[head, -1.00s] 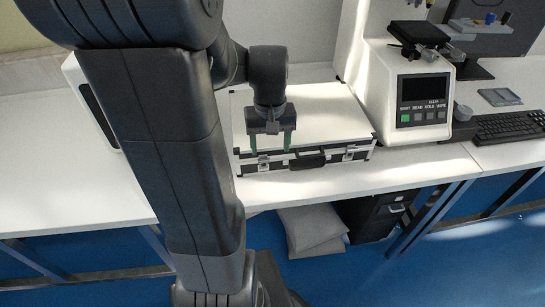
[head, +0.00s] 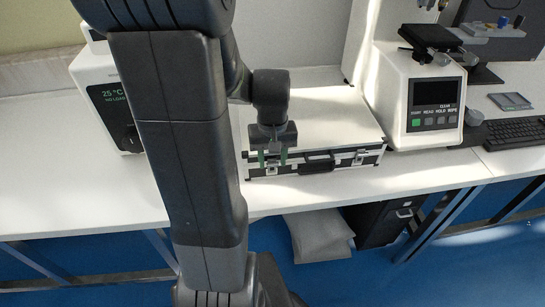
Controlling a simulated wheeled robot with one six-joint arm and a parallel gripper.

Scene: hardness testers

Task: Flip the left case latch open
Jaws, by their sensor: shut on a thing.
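The case (head: 335,108) is a flat silver-white box with black edging, lying closed on the white bench. Its front carries a black handle (head: 318,166), a right latch (head: 358,159) and the left latch (head: 271,170). My gripper (head: 272,160) points down at the front edge of the case, over the left latch. The upper part of the latch is partly hidden by the gripper, and the latch looks to lie against the case front.
A tester (head: 424,105) with a dark screen stands right of the case. A keyboard (head: 518,129) lies farther right. A white device (head: 108,95) with a display is at the left, partly behind my arm. The bench (head: 80,190) is bare at left front.

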